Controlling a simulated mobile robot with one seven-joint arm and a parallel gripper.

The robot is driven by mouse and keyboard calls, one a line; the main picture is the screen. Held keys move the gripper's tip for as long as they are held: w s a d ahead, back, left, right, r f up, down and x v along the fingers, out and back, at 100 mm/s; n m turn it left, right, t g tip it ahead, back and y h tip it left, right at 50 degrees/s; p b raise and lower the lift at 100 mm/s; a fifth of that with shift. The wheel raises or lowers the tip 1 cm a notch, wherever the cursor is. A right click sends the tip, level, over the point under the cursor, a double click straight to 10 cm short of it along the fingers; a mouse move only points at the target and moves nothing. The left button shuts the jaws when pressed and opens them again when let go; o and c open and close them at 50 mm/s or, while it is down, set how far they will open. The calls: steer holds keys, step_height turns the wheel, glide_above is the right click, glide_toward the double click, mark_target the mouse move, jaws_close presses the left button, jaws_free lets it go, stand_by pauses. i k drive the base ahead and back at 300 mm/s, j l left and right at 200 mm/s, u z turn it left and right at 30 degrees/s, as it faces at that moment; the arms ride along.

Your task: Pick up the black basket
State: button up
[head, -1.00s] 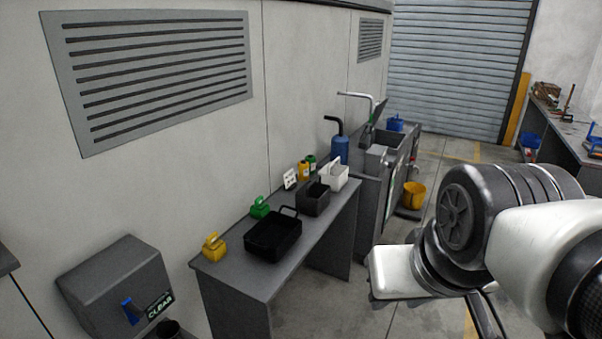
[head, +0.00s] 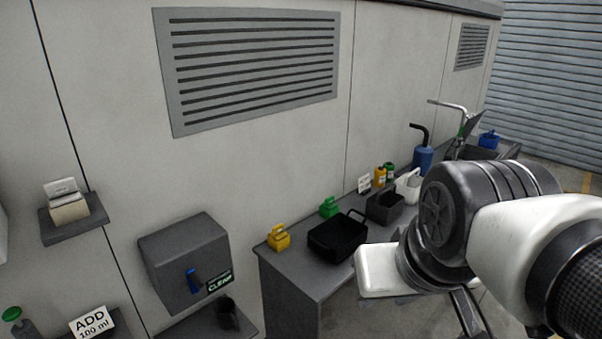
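The black basket (head: 338,238) stands upright on a grey table (head: 290,270) against the wall, near the table's left end. It is a shallow open box with a handle at its right side. A smaller dark grey basket (head: 384,208) stands beyond it to the right. My arm reaches in from the right side of the head view, apart from the black basket. A piece of my gripper (head: 466,312) shows at the lower edge; its fingertips are not clearly visible and I cannot tell whether it is open.
Yellow (head: 279,238) and green (head: 329,208) containers stand behind the basket. A white basket (head: 408,187) and a blue canister (head: 423,160) stand farther right. A grey wall box (head: 187,262) hangs left of the table, above a shelf (head: 205,322) holding a dark cup.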

mark_target(385, 206)
steer(key=i+l+u, duration=0.4)
steer(key=l, duration=0.25)
steer(key=i+l+u, duration=0.15)
steer(key=l, duration=0.2)
steer(key=i+l+u, duration=0.1)
steer(key=l, duration=0.25)
steer(key=i+l, duration=0.2)
steer(key=l, duration=0.15)
steer(key=i+l+u, duration=0.15)
steer(key=l, duration=0.25)
steer(key=i+l, duration=0.1)
steer(key=l, duration=0.3)
steer(key=i+l, duration=0.15)
steer(key=l, duration=0.25)
steer(key=i+l, duration=0.1)
steer(key=l, duration=0.3)
steer(key=i+l, duration=0.15)
steer(key=l, duration=0.25)
steer(key=i+l, duration=0.1)
steer(key=l, duration=0.3)
steer(key=i+l, duration=0.15)
steer(key=l, duration=0.25)
